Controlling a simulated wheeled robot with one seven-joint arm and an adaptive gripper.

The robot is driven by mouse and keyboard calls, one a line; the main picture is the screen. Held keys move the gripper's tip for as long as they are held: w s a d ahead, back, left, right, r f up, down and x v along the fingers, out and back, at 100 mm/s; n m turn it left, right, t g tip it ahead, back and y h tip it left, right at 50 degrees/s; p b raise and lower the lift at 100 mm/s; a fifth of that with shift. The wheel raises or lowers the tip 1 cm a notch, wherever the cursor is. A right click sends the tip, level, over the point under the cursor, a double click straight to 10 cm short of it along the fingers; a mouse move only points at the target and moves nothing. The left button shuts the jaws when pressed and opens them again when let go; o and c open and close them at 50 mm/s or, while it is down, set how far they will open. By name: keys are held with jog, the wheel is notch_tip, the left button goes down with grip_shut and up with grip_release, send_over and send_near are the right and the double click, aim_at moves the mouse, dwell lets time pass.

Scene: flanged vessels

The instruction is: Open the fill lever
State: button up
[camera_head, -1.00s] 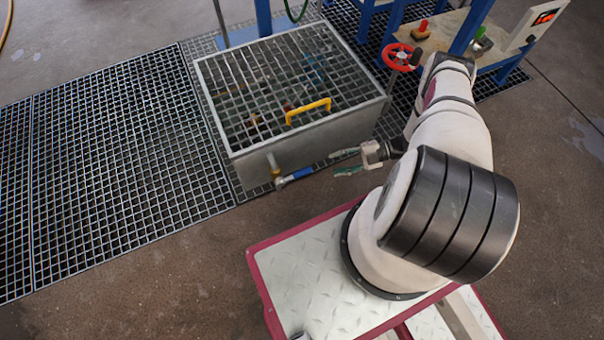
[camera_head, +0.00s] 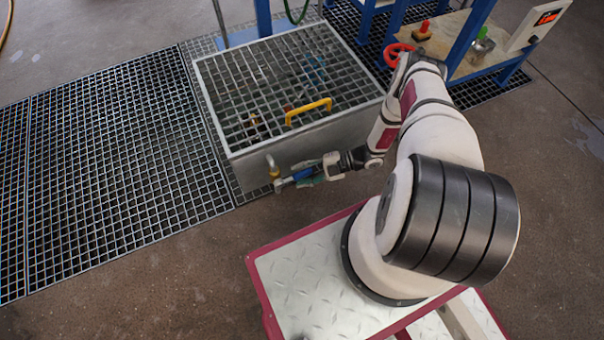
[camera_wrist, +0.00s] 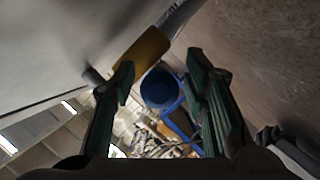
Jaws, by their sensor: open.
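The fill lever is a blue handle (camera_head: 299,174) on a brass valve (camera_head: 275,170) at the front of the grey grated tank. My gripper (camera_head: 305,174) is at the lever in the head view, its green fingers reaching left around the handle. In the wrist view the two green fingers (camera_wrist: 163,72) are spread apart, with the round blue end of the lever (camera_wrist: 158,88) between them. The yellow brass valve body (camera_wrist: 141,54) shows just beyond. I see a gap on both sides of the blue end, so the fingers do not appear to grip it.
The grated tank (camera_head: 240,165) stands close beside my gripper, with a yellow handle (camera_head: 308,111) on top. A blue-framed bench (camera_head: 470,60) is at upper right. Floor grating (camera_head: 110,180) lies at left. Bare floor (camera_head: 150,275) is open in front.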

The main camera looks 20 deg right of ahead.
grip_shut()
